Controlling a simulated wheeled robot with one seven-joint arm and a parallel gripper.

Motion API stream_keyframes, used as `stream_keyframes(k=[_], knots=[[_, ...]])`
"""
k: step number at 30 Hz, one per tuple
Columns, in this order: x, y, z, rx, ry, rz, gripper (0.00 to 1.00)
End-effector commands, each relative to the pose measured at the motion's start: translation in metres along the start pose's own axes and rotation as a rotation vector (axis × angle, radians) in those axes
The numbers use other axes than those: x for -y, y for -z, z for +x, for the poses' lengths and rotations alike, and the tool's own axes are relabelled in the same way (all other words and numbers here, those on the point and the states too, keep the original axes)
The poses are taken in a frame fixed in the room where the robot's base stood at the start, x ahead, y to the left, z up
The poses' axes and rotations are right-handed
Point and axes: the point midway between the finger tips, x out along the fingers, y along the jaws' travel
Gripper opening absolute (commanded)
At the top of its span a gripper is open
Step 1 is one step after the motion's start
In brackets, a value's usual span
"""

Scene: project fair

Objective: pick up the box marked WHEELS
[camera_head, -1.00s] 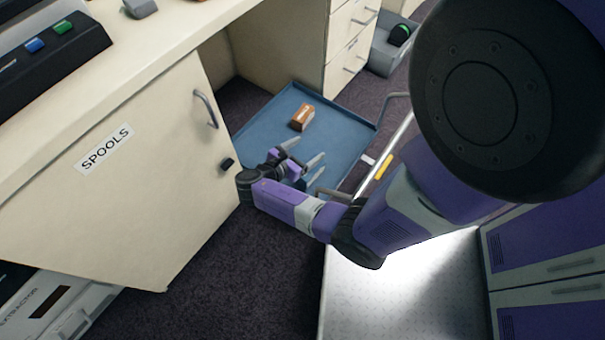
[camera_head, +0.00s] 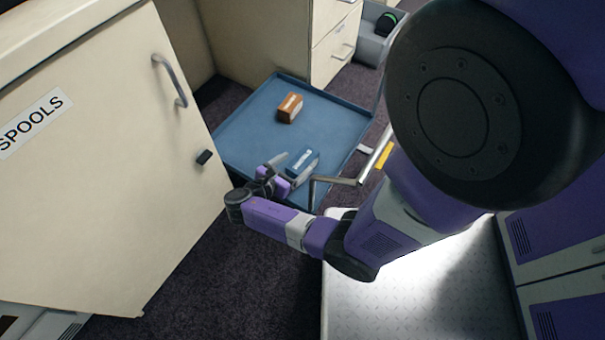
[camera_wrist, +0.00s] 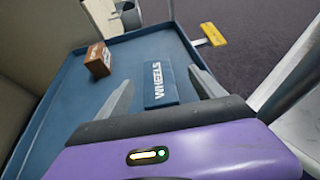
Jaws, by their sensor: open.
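The box marked WHEELS (camera_wrist: 160,83) is blue with white lettering. It lies on a blue tray (camera_wrist: 48,122) in the wrist view, and it also shows in the head view (camera_head: 303,161). My gripper (camera_wrist: 160,76) is open and empty. In the wrist view its two fingers appear on either side of the blue box. In the head view my gripper (camera_head: 286,165) is at the near side of the box, partly in front of it. I cannot tell how high the fingers are above the tray.
A brown box with a pale label (camera_head: 290,108) lies farther back on the tray. The cream door marked SPOOLS (camera_head: 120,180) stands at left, close to my gripper. A metal handle (camera_head: 335,181) rises at the tray's right side. Drawers (camera_head: 335,42) stand behind the tray.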

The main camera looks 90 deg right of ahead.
Motion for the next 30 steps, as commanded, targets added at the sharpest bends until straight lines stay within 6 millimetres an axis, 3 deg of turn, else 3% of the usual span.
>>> stream_keyframes(k=[1,6,30], knots=[[0.0,0.012,0.005,0.0,0.0,0.0,0.78],[0.0,0.02,0.009,0.0,0.0,0.0,0.78],[-0.007,0.023,0.086,0.0,0.001,0.001,0.78]])
